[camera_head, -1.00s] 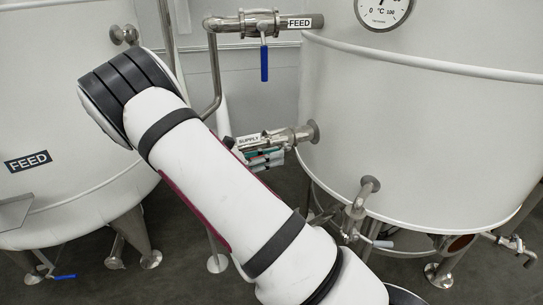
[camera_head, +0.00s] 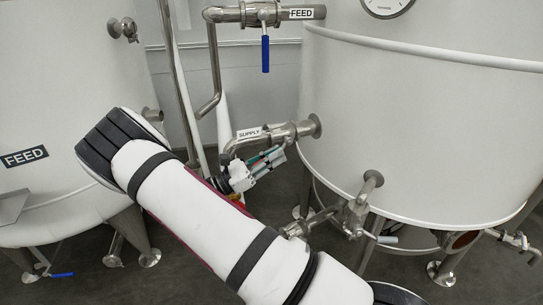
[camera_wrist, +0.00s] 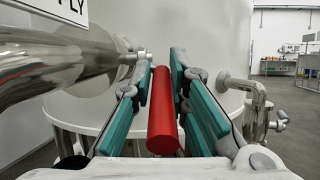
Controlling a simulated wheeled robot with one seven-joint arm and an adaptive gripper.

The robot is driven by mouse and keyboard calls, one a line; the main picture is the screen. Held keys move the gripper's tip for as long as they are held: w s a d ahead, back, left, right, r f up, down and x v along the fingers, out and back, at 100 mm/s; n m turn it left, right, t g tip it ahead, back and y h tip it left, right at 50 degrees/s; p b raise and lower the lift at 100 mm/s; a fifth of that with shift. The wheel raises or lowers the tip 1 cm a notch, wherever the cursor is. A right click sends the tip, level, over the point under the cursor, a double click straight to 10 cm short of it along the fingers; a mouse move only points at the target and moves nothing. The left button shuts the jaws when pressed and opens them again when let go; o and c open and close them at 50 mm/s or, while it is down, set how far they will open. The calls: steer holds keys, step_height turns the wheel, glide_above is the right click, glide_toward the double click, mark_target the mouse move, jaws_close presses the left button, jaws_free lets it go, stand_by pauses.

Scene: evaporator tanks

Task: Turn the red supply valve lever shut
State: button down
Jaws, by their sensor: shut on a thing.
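The red supply valve lever (camera_wrist: 163,115) shows in the wrist view as a red bar pointing towards the camera. It lies between the green pads of my gripper (camera_wrist: 162,75), which is shut on it. In the head view my gripper (camera_head: 270,160) sits just below the supply pipe (camera_head: 288,132), tilted with its fingertips up and to the right. The lever cannot be made out there, behind the fingers. The SUPPLY label (camera_head: 250,133) is on the pipe just above. The steel pipe (camera_wrist: 60,65) runs close on the left in the wrist view.
The large white tank (camera_head: 420,120) stands close on the right. Another tank (camera_head: 70,100) stands on the left. A FEED valve with a blue lever (camera_head: 265,54) hangs above. A lower outlet valve (camera_head: 355,212) juts from the right tank.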

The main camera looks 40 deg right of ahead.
steer(key=shift+s+d+f+g+h+b, duration=0.3)
steer(key=shift+f+g+h+b, duration=0.15)
steer(key=shift+h, duration=0.35)
steer(key=c, duration=1.6)
jaws_free()
steer(key=w+a, duration=0.1)
steer(key=a, duration=0.4)
steer(key=w+a+f, duration=0.1)
steer(key=a, duration=0.4)
steer(key=w+a+f, duration=0.1)
steer(key=a, duration=0.5)
steer(key=shift+w+f, duration=0.25)
steer(key=shift+w, duration=0.1)
